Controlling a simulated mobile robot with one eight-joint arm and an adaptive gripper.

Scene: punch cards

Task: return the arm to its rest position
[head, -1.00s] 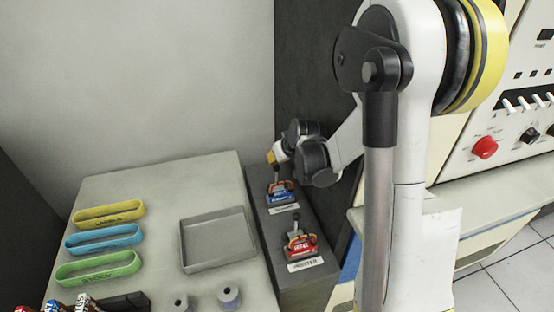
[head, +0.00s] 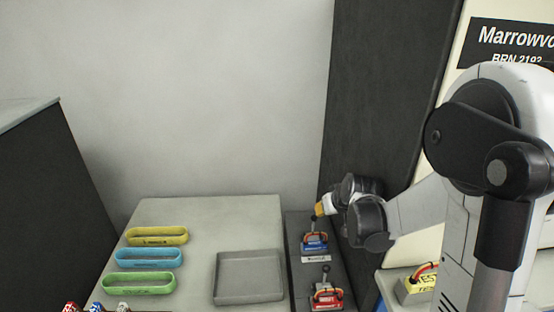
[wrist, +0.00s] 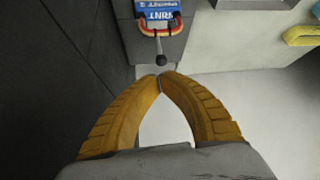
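My arm (head: 410,215) reaches down from the right in the head view. My gripper (head: 319,209) is at its end, just above the black lever of the blue switch unit (head: 315,240). In the wrist view my gripper (wrist: 160,76) has its two yellow fingers meeting at the tips, with nothing seen between them. The lever's black knob (wrist: 160,60) lies just past the fingertips; I cannot tell whether they touch. The blue unit (wrist: 157,10) is partly cut off at the top edge there.
A red switch unit (head: 326,297) stands in front of the blue one. Left of them, a table (head: 205,225) holds a grey tray (head: 217,280) and yellow (head: 157,236), blue (head: 149,258) and green (head: 138,284) trays. A dark panel (head: 375,100) rises close behind my gripper.

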